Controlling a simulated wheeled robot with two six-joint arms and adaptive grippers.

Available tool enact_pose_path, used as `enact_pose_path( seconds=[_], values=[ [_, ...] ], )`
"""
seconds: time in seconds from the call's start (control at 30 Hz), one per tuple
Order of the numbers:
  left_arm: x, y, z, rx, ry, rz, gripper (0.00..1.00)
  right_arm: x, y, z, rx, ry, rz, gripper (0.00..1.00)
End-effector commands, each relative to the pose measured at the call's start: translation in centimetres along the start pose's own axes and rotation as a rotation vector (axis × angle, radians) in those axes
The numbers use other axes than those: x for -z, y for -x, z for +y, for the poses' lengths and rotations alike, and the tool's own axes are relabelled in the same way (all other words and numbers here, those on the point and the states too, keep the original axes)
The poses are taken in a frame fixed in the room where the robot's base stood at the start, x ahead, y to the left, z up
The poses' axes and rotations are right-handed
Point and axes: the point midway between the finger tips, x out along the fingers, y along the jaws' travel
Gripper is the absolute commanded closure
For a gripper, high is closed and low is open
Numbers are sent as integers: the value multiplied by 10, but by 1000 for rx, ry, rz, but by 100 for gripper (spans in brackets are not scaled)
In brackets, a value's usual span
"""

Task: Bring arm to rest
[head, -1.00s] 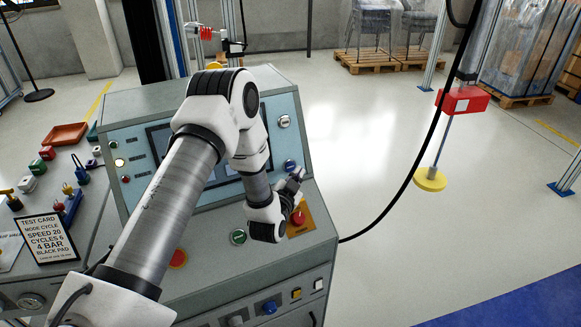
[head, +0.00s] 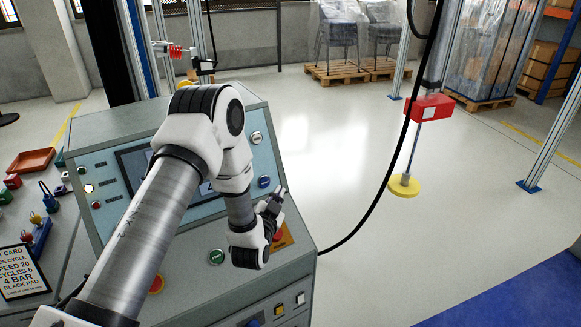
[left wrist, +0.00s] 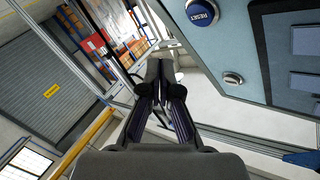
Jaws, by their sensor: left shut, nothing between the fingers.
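My left arm reaches in from the lower left of the head view, across the front of the control console (head: 100,157). My left gripper (head: 283,192) is over the console's right side, near the blue button (head: 264,182) and above the red button on its yellow plate (head: 280,237). The gripper partly hides that plate. In the left wrist view the left gripper (left wrist: 159,65) is shut with nothing between its fingers. The blue RESET button (left wrist: 202,13) is to the right of the fingers there, apart from them. My right gripper is in neither view.
A test card (head: 21,272) and several small coloured parts lie on the bench at left, with a reddish tray (head: 32,160) behind. A black cable hangs to the console's right. A red block on a rod with a yellow pad (head: 404,186) hangs beyond it. The floor between is clear.

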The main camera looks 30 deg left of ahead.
Motion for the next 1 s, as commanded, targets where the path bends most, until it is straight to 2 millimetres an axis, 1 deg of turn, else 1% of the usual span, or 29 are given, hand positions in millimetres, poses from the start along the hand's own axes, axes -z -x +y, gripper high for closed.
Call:
enact_pose_path(
  seconds=[0.17, 0.23, 0.27, 0.3, 0.37, 0.4, 0.47, 0.5, 0.53, 0.57, 0.6, 0.63, 0.67, 0.7, 0.8, 0.9, 1.0],
  values=[
    [-1, 0, 0, 0, 0, -1, 100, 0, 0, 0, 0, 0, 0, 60],
    [-7, 2, 5, -10, -6, -11, 100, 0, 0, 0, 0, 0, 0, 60],
    [-12, 5, 11, -22, -13, -18, 100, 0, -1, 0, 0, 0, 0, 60],
    [-21, 11, 23, -49, -28, -33, 100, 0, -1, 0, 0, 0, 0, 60],
    [-39, 29, 47, -110, -53, -75, 100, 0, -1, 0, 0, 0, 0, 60],
    [-56, 45, 65, -167, -69, -127, 100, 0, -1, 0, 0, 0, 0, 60],
    [-85, 77, 93, -272, -72, -239, 100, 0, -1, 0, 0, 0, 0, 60],
    [-106, 102, 110, -343, -62, -330, 100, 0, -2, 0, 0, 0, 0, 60],
    [-121, 122, 121, -394, -52, -401, 100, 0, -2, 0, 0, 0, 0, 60],
    [-136, 144, 131, -441, -38, -481, 100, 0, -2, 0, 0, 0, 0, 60],
    [-154, 174, 141, -499, -18, -590, 100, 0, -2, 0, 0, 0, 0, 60],
    [-166, 198, 147, -537, -3, -677, 100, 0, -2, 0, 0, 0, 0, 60],
    [-177, 222, 151, -569, 16, -765, 100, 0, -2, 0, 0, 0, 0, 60],
    [-189, 254, 154, -602, 40, -884, 100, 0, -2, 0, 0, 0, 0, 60],
    [-205, 319, 149, -628, 105, -1156, 100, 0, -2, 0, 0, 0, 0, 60],
    [-211, 358, 142, -597, 170, -1349, 100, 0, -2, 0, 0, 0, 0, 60],
    [-213, 366, 141, -561, 211, -1414, 100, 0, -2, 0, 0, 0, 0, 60]
  ],
)
